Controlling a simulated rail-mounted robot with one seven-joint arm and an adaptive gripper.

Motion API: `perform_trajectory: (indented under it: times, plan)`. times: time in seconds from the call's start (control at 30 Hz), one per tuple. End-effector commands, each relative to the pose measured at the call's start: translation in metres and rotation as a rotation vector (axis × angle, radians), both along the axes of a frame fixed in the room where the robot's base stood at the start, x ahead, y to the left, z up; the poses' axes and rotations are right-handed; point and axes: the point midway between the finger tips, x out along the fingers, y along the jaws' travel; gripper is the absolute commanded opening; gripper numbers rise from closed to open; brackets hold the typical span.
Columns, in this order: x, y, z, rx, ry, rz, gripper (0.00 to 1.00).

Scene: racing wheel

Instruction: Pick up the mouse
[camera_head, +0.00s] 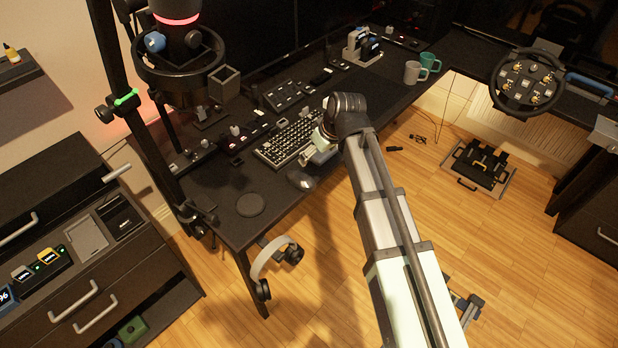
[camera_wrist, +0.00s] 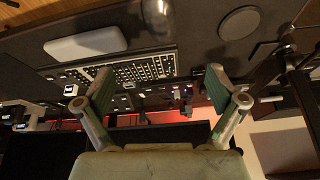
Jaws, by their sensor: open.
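The mouse (camera_head: 301,180) is a small dark rounded shape near the front edge of the black desk, left of and nearer than my gripper in the head view. In the wrist view a dark, shiny rounded shape at the top edge, partly cut off, looks like the mouse (camera_wrist: 161,18). My gripper (camera_wrist: 160,85) is open, its two green-padded fingers wide apart with nothing between them. In the head view my gripper (camera_head: 318,148) is over the desk by the keyboard's right end, partly hidden by my wrist. The mouse lies beyond the fingertips, not between them.
The keyboard (camera_head: 284,140) lies behind the mouse; a pale pad (camera_wrist: 85,43) is beside it in the wrist view. A dark round disc (camera_head: 250,204) lies left of the mouse. Headphones (camera_head: 275,260) hang at the desk's front. Two mugs (camera_head: 414,72) stand at the far right.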

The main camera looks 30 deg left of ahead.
Motion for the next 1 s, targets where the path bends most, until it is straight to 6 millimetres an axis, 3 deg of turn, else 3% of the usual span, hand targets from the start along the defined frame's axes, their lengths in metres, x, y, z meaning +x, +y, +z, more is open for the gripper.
perform_trajectory:
  times: [0.03,0.33,1.0]
  plan:
    - [0.006,0.009,0.007,0.005,-0.009,0.053,0.95]
    - [0.0,0.011,-0.006,-0.009,-0.031,0.185,0.95]
    - [0.005,0.05,-0.102,-0.009,-0.031,0.181,0.95]
